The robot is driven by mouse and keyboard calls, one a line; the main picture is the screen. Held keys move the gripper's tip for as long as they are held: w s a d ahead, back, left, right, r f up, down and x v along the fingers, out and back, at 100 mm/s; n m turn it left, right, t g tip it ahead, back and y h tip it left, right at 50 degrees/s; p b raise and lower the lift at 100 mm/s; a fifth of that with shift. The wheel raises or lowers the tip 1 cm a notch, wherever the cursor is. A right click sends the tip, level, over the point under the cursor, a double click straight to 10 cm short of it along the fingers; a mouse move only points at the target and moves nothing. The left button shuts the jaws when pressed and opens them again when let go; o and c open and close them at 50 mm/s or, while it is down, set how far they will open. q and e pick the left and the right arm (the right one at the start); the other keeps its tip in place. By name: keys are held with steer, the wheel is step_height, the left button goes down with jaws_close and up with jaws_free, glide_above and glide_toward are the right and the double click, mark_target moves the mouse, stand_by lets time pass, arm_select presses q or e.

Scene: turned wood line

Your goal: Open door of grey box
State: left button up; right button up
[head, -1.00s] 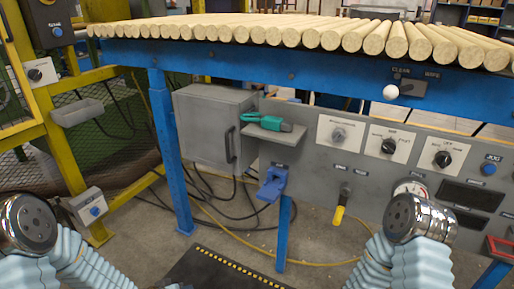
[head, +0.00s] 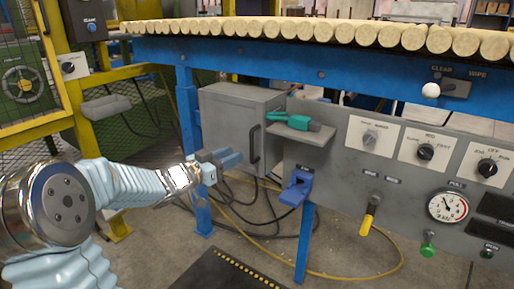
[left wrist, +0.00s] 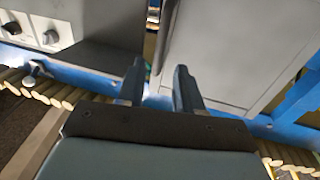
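The grey box (head: 221,112) hangs under the blue beam, left of the control panel, in the head view. Its door looks shut, with a dark upright handle (head: 254,145) near the door's right edge. My left gripper (head: 238,158) is in front of the box, just left of the handle in the picture; I cannot tell whether it touches the door. In the left wrist view the two fingers (left wrist: 160,85) stand apart with nothing between them, and a large grey box surface (left wrist: 215,50) lies beyond. My right gripper is not in view.
A grey shelf (head: 301,133) with a green-handled tool (head: 293,121) sits right of the box. A blue holder (head: 297,188) is below it. The control panel (head: 345,170) extends right. A blue post (head: 188,125) stands left of the box. Cables lie on the floor below.

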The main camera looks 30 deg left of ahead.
mark_target(252, 159)
arm_select(q)
steer(key=x, duration=0.8)
steer(key=shift+w+f, duration=0.1)
steer(key=shift+w, duration=0.2)
steer(key=shift+c, duration=0.4)
jaws_close()
